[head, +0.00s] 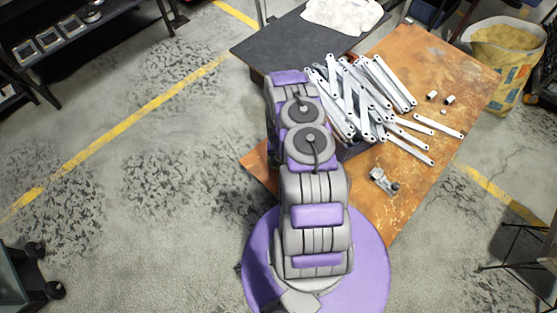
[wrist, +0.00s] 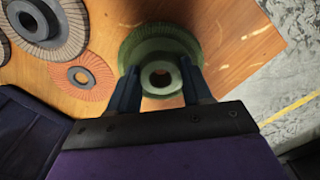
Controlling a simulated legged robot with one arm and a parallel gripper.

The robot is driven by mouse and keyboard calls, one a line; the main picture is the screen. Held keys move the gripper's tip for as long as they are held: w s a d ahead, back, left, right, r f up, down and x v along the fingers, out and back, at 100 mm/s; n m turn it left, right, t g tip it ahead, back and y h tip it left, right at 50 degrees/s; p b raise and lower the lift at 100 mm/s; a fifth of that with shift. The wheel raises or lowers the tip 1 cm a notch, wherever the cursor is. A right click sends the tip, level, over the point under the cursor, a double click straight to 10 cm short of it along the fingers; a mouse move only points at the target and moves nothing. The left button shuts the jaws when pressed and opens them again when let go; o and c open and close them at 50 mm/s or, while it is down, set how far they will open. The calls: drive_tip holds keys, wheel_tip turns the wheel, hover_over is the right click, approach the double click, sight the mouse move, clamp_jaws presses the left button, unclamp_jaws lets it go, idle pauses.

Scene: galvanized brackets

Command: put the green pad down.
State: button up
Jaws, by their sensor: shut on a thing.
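The green pad (wrist: 152,42) is a round disc with a raised hub and a hole in its middle. In the wrist view it lies at the top centre, over the orange-brown table (wrist: 245,25). My gripper (wrist: 160,80) has its two dark fingers on either side of the hub and is shut on the pad. I cannot tell whether the pad's underside touches the table. In the head view my own arm hides the gripper and the pad; the table also shows there (head: 415,65).
Left of the pad in the wrist view lie a grey-brown disc (wrist: 70,25) and an orange-red disc (wrist: 68,85). In the head view, several galvanized brackets (head: 360,95) are heaped on the table, with a small metal part (head: 380,180) nearer. A yellow sack (head: 505,60) stands at the right.

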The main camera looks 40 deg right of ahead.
drive_tip(key=shift+w+d, duration=0.2)
drive_tip(key=shift+w, duration=0.1)
wheel_tip(320, 180, down, 4)
drive_tip(key=shift+s+a+r+b, duration=0.1)
drive_tip(key=shift+r+b, duration=0.05)
drive_tip(key=shift+b, duration=0.65)
drive_tip(key=shift+r, duration=0.1)
drive_tip(key=o, duration=1)
